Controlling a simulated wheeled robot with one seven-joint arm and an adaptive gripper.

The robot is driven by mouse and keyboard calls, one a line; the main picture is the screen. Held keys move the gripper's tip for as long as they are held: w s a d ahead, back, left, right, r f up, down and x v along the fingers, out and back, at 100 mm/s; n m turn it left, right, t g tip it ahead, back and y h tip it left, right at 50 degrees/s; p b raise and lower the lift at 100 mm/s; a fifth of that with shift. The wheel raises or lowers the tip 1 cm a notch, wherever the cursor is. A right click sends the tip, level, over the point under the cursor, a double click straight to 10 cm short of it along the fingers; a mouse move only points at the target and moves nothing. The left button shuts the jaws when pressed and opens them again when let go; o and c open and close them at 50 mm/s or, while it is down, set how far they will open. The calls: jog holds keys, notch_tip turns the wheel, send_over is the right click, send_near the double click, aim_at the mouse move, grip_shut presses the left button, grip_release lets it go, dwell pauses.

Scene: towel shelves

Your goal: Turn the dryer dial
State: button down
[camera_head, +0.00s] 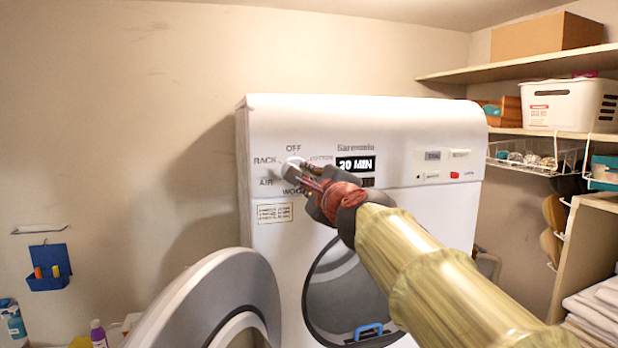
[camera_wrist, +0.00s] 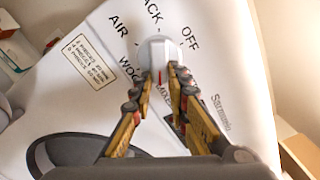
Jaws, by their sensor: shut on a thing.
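The dryer (camera_head: 270,125) is white and stands against the wall, with its round door swung open at the lower left. Its dial (camera_wrist: 157,52) is a white round knob with a raised grip, ringed by labels such as OFF, RACK, AIR and WOOL. In the head view the dial (camera_head: 296,163) is partly hidden by my gripper (camera_head: 308,172). In the wrist view my gripper (camera_wrist: 159,82) has its two fingers closed on either side of the knob's grip. A red mark shows on the grip between the fingers. The display reads 20 MIN.
The open dryer door (camera_head: 215,300) juts out below left of the dial. A shelf with a white basket (camera_head: 568,104) and a cardboard box (camera_head: 545,36) is at the right. A blue wall holder (camera_head: 48,268) hangs at the left. The wall left of the dryer is mostly bare.

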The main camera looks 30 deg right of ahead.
jog(key=shift+f, duration=0.15)
dwell(0.3)
jog(key=c, duration=1.7)
grip_release()
jog(key=v, duration=1.2)
